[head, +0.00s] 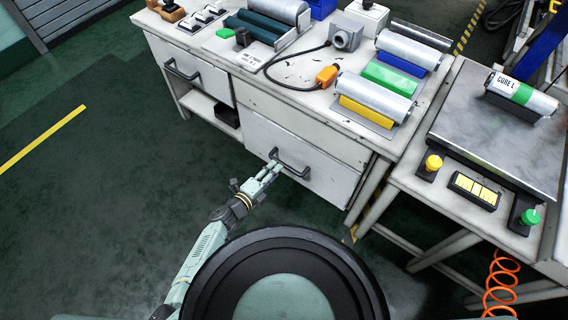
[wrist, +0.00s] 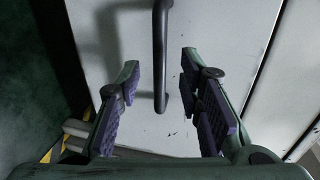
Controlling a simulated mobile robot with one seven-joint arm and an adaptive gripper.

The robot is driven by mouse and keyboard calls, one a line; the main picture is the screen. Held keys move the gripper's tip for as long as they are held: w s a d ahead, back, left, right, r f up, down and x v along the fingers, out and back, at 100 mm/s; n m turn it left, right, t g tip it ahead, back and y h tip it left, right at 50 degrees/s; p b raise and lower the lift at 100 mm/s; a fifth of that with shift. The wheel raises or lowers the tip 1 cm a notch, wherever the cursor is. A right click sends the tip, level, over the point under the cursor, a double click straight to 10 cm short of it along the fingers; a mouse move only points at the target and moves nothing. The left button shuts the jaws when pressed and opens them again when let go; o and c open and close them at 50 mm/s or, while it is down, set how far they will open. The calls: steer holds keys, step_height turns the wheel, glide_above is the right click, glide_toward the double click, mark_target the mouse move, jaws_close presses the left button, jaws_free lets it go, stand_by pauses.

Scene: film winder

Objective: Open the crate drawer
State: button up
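A white drawer front (head: 300,152) with a dark bar handle (head: 292,167) is low on the workbench in the head view. It appears shut, flush with the bench front. No label shows which drawer is the crate drawer. My gripper (head: 272,168) is at the left part of this handle. In the wrist view the handle (wrist: 160,50) runs upright between the two spread fingers of my gripper (wrist: 160,75), with a gap on each side. My gripper is open and holds nothing. The drawer front (wrist: 215,50) fills most of the wrist view behind the handle.
Another drawer (head: 200,85) with a dark handle (head: 182,70) is at the bench's left, above an open shelf (head: 208,112). Metal rollers (head: 374,96) lie on the bench top. A side table (head: 490,130) stands at right. Green floor (head: 120,180) is clear at left.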

mark_target(282, 163)
steer(key=shift+x, duration=2.75)
steer(key=shift+c, duration=0.2)
jaws_close()
steer(key=shift+f, duration=0.1)
